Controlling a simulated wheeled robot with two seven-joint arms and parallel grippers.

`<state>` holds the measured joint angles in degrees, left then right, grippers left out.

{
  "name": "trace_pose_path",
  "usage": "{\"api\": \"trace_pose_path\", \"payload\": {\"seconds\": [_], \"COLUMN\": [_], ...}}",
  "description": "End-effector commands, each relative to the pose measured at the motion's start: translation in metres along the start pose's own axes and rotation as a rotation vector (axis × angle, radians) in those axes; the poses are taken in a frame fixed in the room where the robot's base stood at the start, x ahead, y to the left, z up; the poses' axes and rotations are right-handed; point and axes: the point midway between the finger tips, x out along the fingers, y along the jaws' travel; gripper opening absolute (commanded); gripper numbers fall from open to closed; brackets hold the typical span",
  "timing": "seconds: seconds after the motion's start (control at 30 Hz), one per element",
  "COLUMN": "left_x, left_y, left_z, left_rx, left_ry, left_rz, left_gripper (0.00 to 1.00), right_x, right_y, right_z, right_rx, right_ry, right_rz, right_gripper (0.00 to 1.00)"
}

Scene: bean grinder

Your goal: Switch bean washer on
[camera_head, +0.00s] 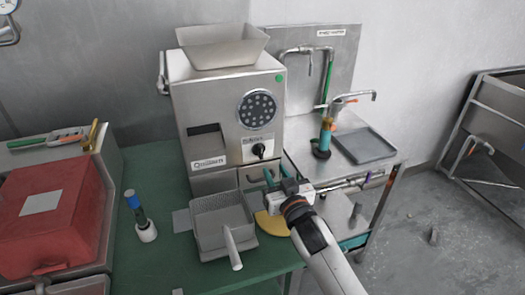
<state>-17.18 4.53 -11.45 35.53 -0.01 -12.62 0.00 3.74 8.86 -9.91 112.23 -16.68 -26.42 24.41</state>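A grey metal machine (228,115) with a hopper (222,47) on top stands on the green table. Its front has a round dark perforated panel (257,109), a green dot (279,78) and, lower down, a black knob (259,150). I cannot tell from its label whether it is the bean washer. My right gripper (274,176) is just below the knob, in front of the machine's lower right. Its two teal fingers are apart with nothing seen between them. It does not visibly touch the knob. My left gripper is not in view.
A grey tray with a handle (224,222) sits below the machine, beside a yellow round thing (272,226). A red box (55,225) is far left. A sink unit with taps (370,146) is right.

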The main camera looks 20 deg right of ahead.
Motion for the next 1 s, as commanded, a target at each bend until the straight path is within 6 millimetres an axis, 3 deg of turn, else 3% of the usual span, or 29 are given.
{"api": "trace_pose_path", "payload": {"seconds": [0.3, 0.5, 0.7, 0.97, 1.0], "left_x": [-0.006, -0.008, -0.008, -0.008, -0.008], "left_y": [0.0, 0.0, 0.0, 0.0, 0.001], "left_z": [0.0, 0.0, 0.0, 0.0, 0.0], "left_rx": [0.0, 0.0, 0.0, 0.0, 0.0], "left_ry": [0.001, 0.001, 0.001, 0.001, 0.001], "left_rz": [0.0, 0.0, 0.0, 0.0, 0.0], "left_gripper": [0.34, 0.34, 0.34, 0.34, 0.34], "right_x": [0.064, 0.094, 0.106, 0.107, 0.106], "right_y": [0.0, 0.0, 0.0, 0.0, 0.0], "right_z": [0.002, 0.0, -0.001, -0.001, -0.001], "right_rx": [0.0, 0.0, 0.0, 0.0, 0.0], "right_ry": [0.002, 0.002, 0.004, 0.004, 0.004], "right_rz": [-0.002, -0.001, -0.001, -0.001, -0.001], "right_gripper": [0.33, 0.33, 0.33, 0.33, 0.28]}}
